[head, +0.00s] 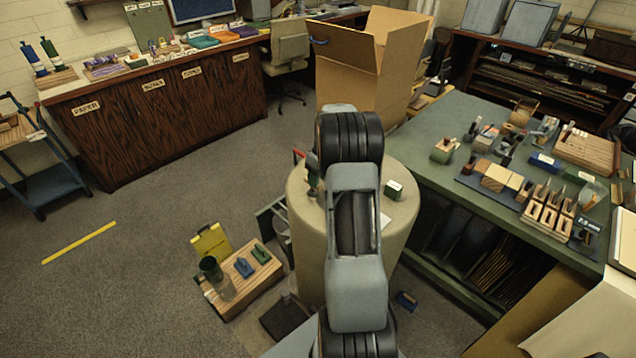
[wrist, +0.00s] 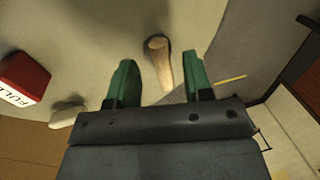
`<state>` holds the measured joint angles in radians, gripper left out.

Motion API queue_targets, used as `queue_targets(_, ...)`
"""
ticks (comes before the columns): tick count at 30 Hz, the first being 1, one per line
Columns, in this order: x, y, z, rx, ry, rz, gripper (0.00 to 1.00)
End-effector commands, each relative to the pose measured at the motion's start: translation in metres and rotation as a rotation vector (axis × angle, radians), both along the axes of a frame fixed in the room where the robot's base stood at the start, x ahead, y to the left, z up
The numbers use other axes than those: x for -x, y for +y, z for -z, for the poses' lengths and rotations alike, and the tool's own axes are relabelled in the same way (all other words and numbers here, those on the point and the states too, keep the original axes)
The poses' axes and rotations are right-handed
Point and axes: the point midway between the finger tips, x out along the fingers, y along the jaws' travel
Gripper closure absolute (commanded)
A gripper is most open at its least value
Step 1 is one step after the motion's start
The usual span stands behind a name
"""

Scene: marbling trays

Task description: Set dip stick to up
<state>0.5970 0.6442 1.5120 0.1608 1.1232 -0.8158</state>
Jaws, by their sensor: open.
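In the wrist view a tan, rounded stick (wrist: 160,66), probably the dip stick, stands out from a pale surface. It lies between the two green fingers of my gripper (wrist: 157,58), with a gap on each side. The fingers are apart and hold nothing. In the head view my gripper (head: 314,178) shows as a small green and dark shape over the left part of the round cream drum (head: 307,240), partly hidden by my arm. I cannot make out the stick there.
A green-topped table (head: 425,130) is to the right. Open floor (head: 140,270) is at left.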

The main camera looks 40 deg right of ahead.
Motion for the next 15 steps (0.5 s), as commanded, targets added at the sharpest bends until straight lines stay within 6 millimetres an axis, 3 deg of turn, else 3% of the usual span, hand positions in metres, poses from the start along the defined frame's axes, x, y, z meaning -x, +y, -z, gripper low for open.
queue_targets(6,0.000,0.004,0.018,-0.002,0.001,-0.001,0.54)
queue_targets(15,0.000,0.005,0.022,0.000,-0.001,0.000,0.54)
